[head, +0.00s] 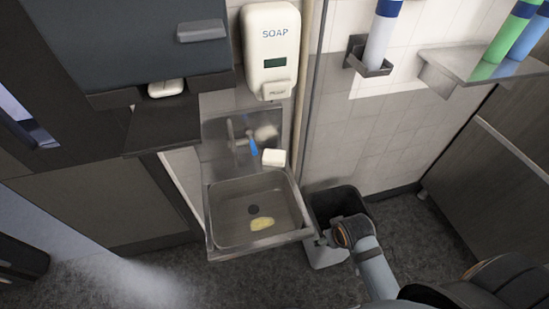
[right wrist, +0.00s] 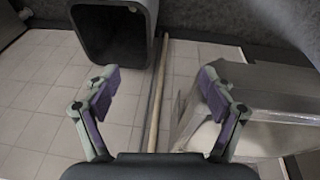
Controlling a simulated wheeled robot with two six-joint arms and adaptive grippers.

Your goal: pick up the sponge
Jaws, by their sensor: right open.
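A flat, rounded yellow piece (head: 262,223), which looks like the sponge, lies on the bottom of the metal sink (head: 225,224) near the drain. My right gripper (head: 323,238) is just right of the sink's front right corner, over the bin, apart from the yellow piece. In the right wrist view, my right gripper (right wrist: 158,76) has its two fingers spread wide with nothing between them. The yellow piece is not visible in that view. My left gripper is not in view.
A black-lined bin (head: 337,204) stands right of the sink. A white block (head: 273,157) and a blue-handled brush (head: 253,145) are at the sink's back. A soap dispenser (head: 271,50) hangs above; a wall shelf (head: 480,64) holds bottles.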

